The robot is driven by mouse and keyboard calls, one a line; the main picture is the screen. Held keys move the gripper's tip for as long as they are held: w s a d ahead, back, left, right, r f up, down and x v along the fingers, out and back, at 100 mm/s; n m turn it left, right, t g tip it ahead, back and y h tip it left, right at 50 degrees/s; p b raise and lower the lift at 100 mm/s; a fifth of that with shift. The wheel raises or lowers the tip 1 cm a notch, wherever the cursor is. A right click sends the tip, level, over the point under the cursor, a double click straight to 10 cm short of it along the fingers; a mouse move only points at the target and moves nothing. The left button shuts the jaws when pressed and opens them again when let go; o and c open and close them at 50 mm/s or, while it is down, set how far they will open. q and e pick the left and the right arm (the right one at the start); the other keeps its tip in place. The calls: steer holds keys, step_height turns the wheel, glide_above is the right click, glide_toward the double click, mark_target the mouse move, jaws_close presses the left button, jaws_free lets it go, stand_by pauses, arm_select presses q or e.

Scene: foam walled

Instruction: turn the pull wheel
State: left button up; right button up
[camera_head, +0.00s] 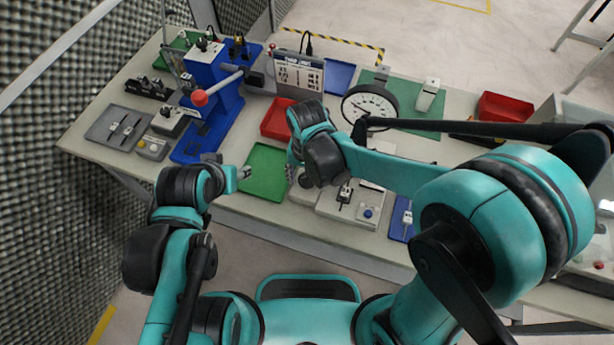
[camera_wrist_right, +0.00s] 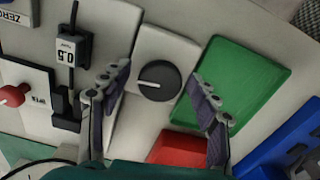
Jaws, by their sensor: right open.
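A dark grey round wheel (camera_wrist_right: 160,94) with a white line across it sits on a pale plate (camera_wrist_right: 165,40), seen in the right wrist view. I take it for the pull wheel. My right gripper (camera_wrist_right: 160,72) is open, with one finger on each side of the wheel and nothing between them but the view of it. Contact cannot be told. In the head view my right wrist (camera_head: 325,158) hides the fingers and most of the wheel. My left gripper (camera_head: 242,172) hangs near the table's front edge, left of the green mat; its fingers are too small to read.
A grey box labelled 0.5 (camera_wrist_right: 72,48) stands on the other side. A blue press (camera_head: 215,110) with a red-ended lever and a round gauge (camera_head: 368,104) stand farther back.

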step_height(320, 180, up, 12)
stand_by(0.5)
stand_by(0.4)
arm_select(q)
steer(key=shift+f, duration=0.25)
arm_select(e)
steer(key=s+d+n+t, duration=0.1)
steer(key=s+d+t, duration=0.1)
steer(key=d, duration=0.7)
steer(key=s+d+f+n+t, duration=0.1)
steer(key=s+d+t, duration=0.1)
steer(key=d+t, duration=0.3)
steer(key=d, duration=0.4)
steer(key=shift+s+d, duration=0.25)
steer(key=shift+d, duration=0.05)
arm_select(q)
steer(key=shift+o, duration=0.4)
